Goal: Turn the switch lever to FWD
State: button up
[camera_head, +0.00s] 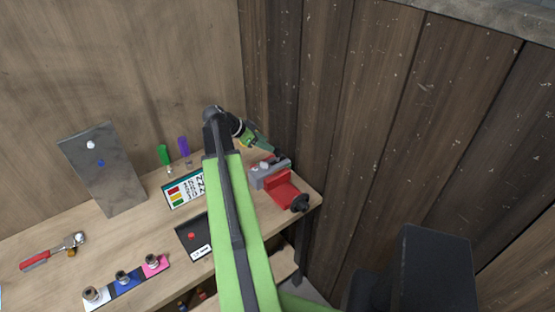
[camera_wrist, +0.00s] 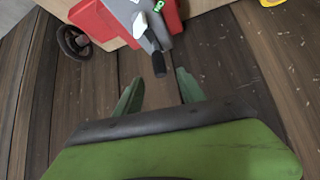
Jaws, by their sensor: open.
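The switch is a grey box (camera_head: 263,175) on a red body (camera_head: 284,192) at the right end of the workbench. In the wrist view, the grey box (camera_wrist: 128,10) is at the top, and the switch lever (camera_wrist: 158,64) sticks out from it with a black tip pointing toward me. My gripper (camera_wrist: 161,92) has its two green fingers apart, with the lever tip just beyond and between them, apart from both. No FWD marking is readable. In the head view my gripper (camera_head: 272,151) is just behind the grey box, its fingers hard to make out.
A black handwheel (camera_head: 300,203) is on the red body's front. The workbench (camera_head: 55,225) also bears a labelled display (camera_head: 185,190), a black tray (camera_head: 193,237), a grey panel (camera_head: 103,170), and a wrench (camera_head: 54,250). A dark plank wall (camera_head: 385,130) stands close on the right.

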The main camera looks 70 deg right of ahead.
aim_at(277, 149)
jog(key=b+x, duration=0.4)
jog(key=x, duration=0.4)
jog(key=shift+r, duration=0.1)
jog(key=shift+c, duration=0.5)
grip_shut()
jog(key=shift+w, duration=0.1)
dwell(0.4)
